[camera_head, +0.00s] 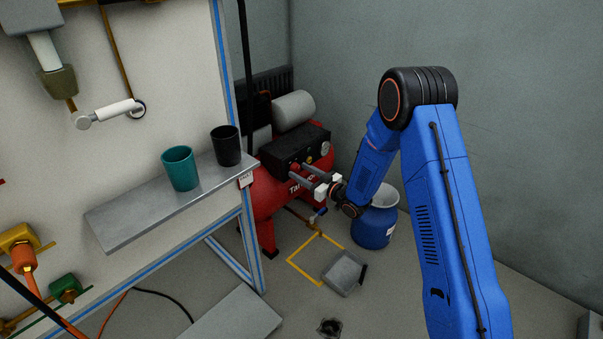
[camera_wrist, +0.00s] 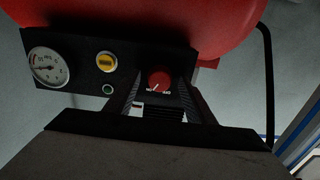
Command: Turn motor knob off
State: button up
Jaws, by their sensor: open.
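The motor knob (camera_wrist: 159,79) is a round red dial on the compressor's black control panel (camera_wrist: 82,45), seen in the wrist view. Its white mark points down and slightly left, towards small white lettering below it. My gripper (camera_wrist: 160,82) is open, with one dark finger on each side of the knob. I cannot tell whether the fingers touch it. In the head view my gripper (camera_head: 299,170) reaches to the front of the panel on the red compressor (camera_head: 265,197), and the knob cannot be made out there.
A pressure gauge (camera_wrist: 48,68), a yellow button (camera_wrist: 106,61) and a small green-ringed light (camera_wrist: 108,90) lie left of the knob. A blue drum (camera_head: 372,228) stands right of the compressor. A metal shelf (camera_head: 140,215) holds a teal cup (camera_head: 180,170) and a black cup (camera_head: 226,147).

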jog(key=shift+w+a, duration=0.1)
jog(key=shift+a, duration=0.05)
jog(key=c, duration=1.1)
jog(key=shift+o, duration=0.4)
jog(key=shift+n, duration=0.3)
jog(key=n, duration=0.5)
jog(key=shift+n, duration=0.3)
jog(key=n, duration=0.5)
jog(key=shift+n, duration=0.3)
